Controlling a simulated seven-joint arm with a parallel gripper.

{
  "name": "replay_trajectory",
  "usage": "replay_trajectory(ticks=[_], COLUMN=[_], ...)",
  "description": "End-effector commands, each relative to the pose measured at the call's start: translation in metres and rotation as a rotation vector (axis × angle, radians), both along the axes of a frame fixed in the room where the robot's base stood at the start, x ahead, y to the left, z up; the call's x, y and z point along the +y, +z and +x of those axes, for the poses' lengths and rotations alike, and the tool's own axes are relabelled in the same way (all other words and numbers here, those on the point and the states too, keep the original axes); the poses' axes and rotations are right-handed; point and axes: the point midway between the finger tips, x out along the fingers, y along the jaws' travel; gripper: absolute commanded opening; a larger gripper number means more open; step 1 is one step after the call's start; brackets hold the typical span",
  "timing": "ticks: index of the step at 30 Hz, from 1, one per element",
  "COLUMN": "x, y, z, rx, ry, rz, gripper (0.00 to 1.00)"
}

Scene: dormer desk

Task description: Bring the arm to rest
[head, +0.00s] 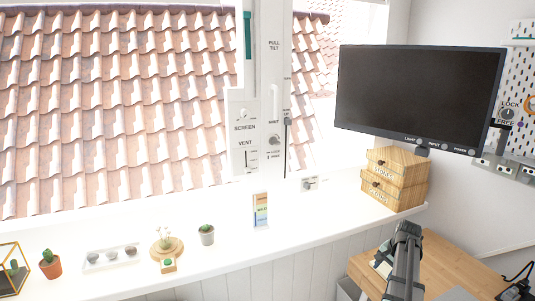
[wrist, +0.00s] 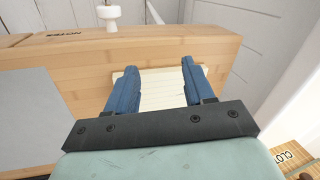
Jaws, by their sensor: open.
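My gripper (wrist: 158,75) shows in the wrist view with its two blue fingers apart. The gap between the fingers is empty. A cream slatted piece (wrist: 155,95) lies beyond and below the fingers against the wood; I cannot tell whether they touch it. In the head view a dark grey part of my arm (head: 405,262) rises from the bottom edge at the lower right, in front of the wooden desk (head: 455,270). The fingers cannot be made out clearly in the head view.
A monitor (head: 420,98) hangs above wooden drawers (head: 405,187) on the white sill (head: 330,215). Several small plants and a coloured card stand (head: 261,210) line the sill. In the wrist view a white knob (wrist: 109,14) and a grey panel (wrist: 32,120) are near the fingers.

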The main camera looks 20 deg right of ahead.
Motion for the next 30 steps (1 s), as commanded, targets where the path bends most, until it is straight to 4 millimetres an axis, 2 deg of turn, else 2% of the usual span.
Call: replay_trajectory(ticks=[1,6,14,22,30], x=[0.022,0.076,0.167,0.262,0.349], y=[-0.008,-0.056,-0.137,-0.212,-0.274], z=[0.007,0.023,0.026,0.006,-0.037], rx=[0.001,0.047,0.139,0.238,0.341], ry=[0.019,0.114,0.297,0.497,0.699], rz=[0.006,0.034,0.072,0.107,0.139], gripper=[0.53,0.53,0.53,0.53,0.53])
